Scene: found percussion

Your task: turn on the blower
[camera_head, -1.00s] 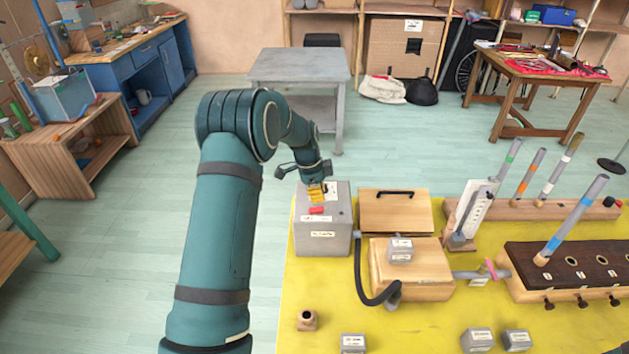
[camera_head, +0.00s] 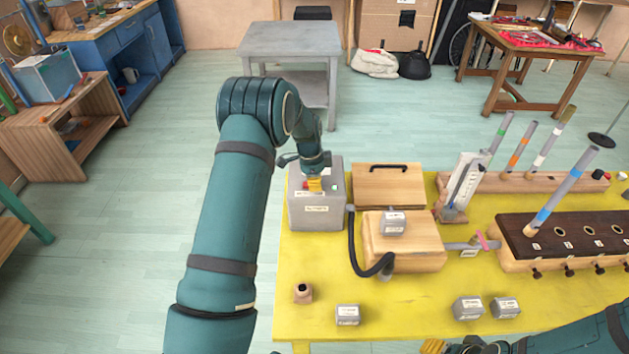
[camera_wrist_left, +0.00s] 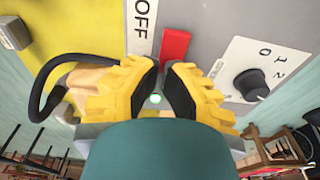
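The blower appears to be the grey box (camera_head: 317,218) at the table's back left corner, with labels on its front and a black hose beside it. My left gripper (camera_head: 315,185) is over its top, fingertips nearly together, with nothing seen between them. In the left wrist view, a red switch (camera_wrist_left: 176,45) lies just beyond the fingertips beside an OFF label (camera_wrist_left: 142,22); contact cannot be told. My right gripper (camera_head: 435,346) is partly visible at the bottom edge.
The yellow table (camera_head: 410,295) also holds a handled wooden box (camera_head: 388,187), another wooden box (camera_head: 410,250), a black hose (camera_head: 353,245), small grey blocks and a dark-topped wooden chest (camera_head: 570,235). Bare table lies at the front middle.

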